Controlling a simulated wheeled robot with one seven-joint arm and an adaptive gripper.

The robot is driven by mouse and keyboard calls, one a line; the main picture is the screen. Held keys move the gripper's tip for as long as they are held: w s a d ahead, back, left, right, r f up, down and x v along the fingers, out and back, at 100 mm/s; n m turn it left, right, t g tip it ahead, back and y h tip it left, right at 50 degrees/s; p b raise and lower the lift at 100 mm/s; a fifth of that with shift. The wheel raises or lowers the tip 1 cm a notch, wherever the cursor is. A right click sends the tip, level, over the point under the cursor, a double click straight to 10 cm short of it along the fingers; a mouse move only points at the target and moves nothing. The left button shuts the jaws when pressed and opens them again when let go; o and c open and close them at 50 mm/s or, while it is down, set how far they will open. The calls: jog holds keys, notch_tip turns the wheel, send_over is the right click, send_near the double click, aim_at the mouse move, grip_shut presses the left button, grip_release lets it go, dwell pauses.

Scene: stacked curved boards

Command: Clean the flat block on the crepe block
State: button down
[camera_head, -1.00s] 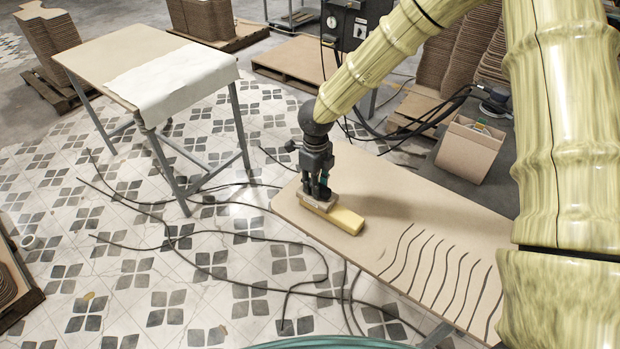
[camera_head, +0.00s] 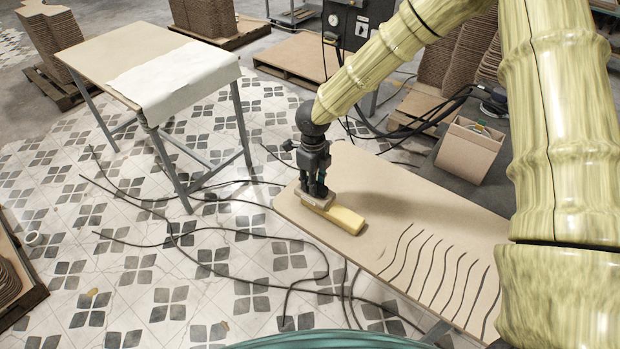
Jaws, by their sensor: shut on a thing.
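My gripper (camera_head: 315,190) points down over the left end of the wooden table. It is shut on the flat block (camera_head: 317,200), a tan piece whose upper part is partly hidden by the fingers. The crepe block (camera_head: 343,219) is a yellow bar lying on the table, its right end bare. The flat block is at the left part of the crepe block and looks to rest on it; the exact contact is hard to see.
The table (camera_head: 385,205) has several curved boards or dark wavy lines (camera_head: 440,270) at its right. An open box (camera_head: 469,149) stands behind it. Another table with a white sheet (camera_head: 176,82) is at the left. Cables (camera_head: 200,240) lie across the tiled floor.

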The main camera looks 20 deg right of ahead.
aim_at(318, 184)
jog(key=shift+s+d, duration=0.6)
jog(key=shift+s, duration=0.1)
jog(key=shift+w+a+p, duration=0.8)
jog(key=shift+w+a, duration=0.3)
jog(key=shift+w, duration=0.3)
jog(key=shift+s+d+p, duration=0.5)
jog(key=shift+s+d, duration=0.6)
jog(key=shift+s, duration=0.3)
jog(key=shift+w+a+p, duration=0.55)
jog(key=shift+w+a, duration=0.55)
jog(key=shift+w, duration=0.3)
jog(key=shift+s+d+p, duration=0.45)
jog(key=shift+s+d, duration=0.65)
jog(key=shift+s, duration=0.3)
notch_tip(318, 184, up, 3)
jog(key=shift+r+p, duration=0.1)
jog(key=shift+p, duration=1.15)
jog(key=shift+r, duration=2.9)
